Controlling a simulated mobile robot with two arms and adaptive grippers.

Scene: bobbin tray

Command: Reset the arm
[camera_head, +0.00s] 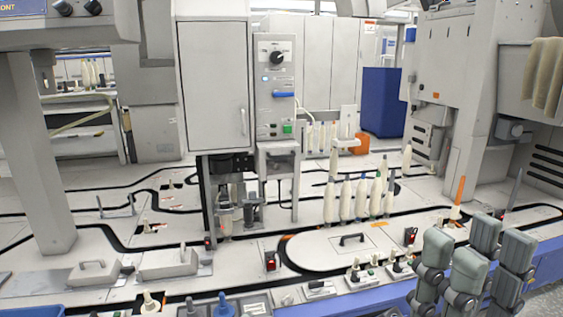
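My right gripper (477,246) is at the lower right, in front of the machine's blue front edge. Its grey-green finger pads point upward and stand apart, with nothing seen between them. It looks open and empty. My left gripper is not in view.
A light grey machine deck (110,240) with black curved tracks fills the middle. Several cream bobbins (360,199) stand upright on it, beyond the gripper. A raised oval plate (330,252) with a black handle lies left of the gripper. Grey machine columns (38,150) rise behind.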

